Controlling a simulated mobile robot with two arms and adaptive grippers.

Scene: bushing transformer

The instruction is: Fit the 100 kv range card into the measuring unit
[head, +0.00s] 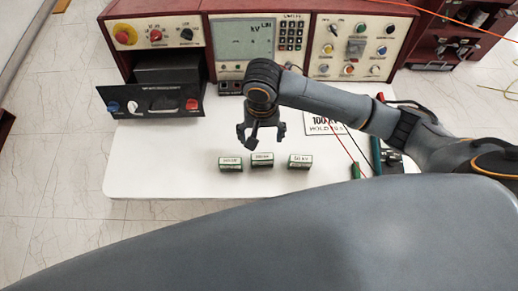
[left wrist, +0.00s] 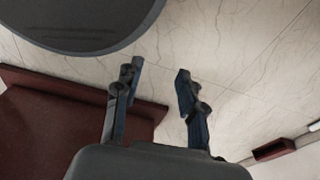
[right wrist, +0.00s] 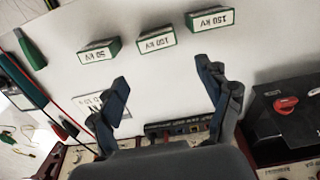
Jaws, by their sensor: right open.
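Three small green-and-white range cards stand in a row on the white table. The middle one, the 100 kV card (head: 262,160), also shows in the right wrist view (right wrist: 156,40), between the 50 kV card (right wrist: 98,50) and the 150 kV card (right wrist: 210,18). My right gripper (head: 262,132) is open and empty, behind the middle card in the head view and apart from it. A black-fronted unit (head: 150,102), seemingly the measuring unit, sticks out of the left red cabinet. Its label is too small to read surely. My left gripper (left wrist: 158,72) is open and empty above the floor.
The red console with kV display (head: 250,42) and knob panel (head: 355,45) stands along the table's back. A printed "100 kV" sign (head: 324,122), leads and a green probe (head: 356,171) lie at right. The white table (head: 150,165) is clear at left.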

